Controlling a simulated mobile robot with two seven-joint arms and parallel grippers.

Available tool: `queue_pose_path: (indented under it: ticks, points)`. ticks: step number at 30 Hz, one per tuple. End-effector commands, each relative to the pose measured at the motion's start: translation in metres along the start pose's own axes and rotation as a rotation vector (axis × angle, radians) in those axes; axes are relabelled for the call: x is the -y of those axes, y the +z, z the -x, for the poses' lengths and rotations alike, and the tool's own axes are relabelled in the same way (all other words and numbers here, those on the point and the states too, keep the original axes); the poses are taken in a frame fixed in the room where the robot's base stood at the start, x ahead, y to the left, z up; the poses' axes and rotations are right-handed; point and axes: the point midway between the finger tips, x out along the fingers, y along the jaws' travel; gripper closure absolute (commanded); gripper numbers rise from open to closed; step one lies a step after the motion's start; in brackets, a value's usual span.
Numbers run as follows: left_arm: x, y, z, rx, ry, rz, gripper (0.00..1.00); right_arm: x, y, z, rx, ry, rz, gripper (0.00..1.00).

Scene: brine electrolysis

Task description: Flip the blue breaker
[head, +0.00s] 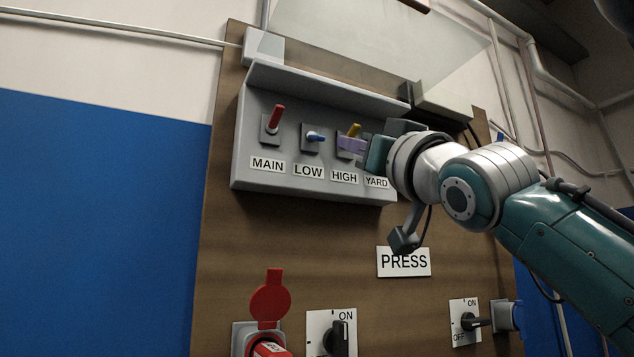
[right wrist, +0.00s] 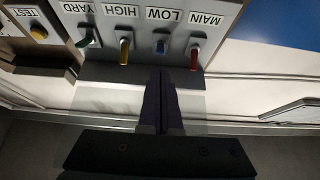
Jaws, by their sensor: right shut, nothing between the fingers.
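The blue breaker (head: 316,137) sits above the LOW label on the grey breaker box. Its short lever looks lower than the raised red and yellow levers. It also shows in the right wrist view (right wrist: 160,47), where the picture is upside down. My right gripper (head: 345,144) is shut and empty. In the head view its purple fingers overlap the HIGH switch, just right of the blue lever. In the right wrist view its closed fingertips (right wrist: 160,73) line up with the blue lever; I cannot tell whether they touch it. My left gripper is not in view.
The red MAIN lever (head: 276,117) and yellow HIGH lever (head: 354,130) flank the blue one. The green YARD lever (right wrist: 86,40) shows in the wrist view, but my arm hides it in the head view. A PRESS label (head: 404,262) and rotary switches (head: 339,340) are lower on the board.

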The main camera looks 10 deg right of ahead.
Motion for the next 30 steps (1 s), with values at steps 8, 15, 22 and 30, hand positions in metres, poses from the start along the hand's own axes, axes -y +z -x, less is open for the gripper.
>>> queue_pose_path:
  ticks: [8,15,22,30]
  points:
    - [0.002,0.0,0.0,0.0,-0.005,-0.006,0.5,0.0,0.0,0.0,0.0,0.0,0.0,1.0]
    - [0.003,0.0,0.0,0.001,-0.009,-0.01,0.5,0.0,0.004,0.001,0.009,0.003,-0.001,1.0]
    - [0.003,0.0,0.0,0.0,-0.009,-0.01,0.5,-0.007,0.098,0.056,0.268,0.076,-0.013,1.0]
    - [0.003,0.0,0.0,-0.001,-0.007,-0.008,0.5,-0.003,0.24,0.23,0.846,0.18,-0.014,1.0]
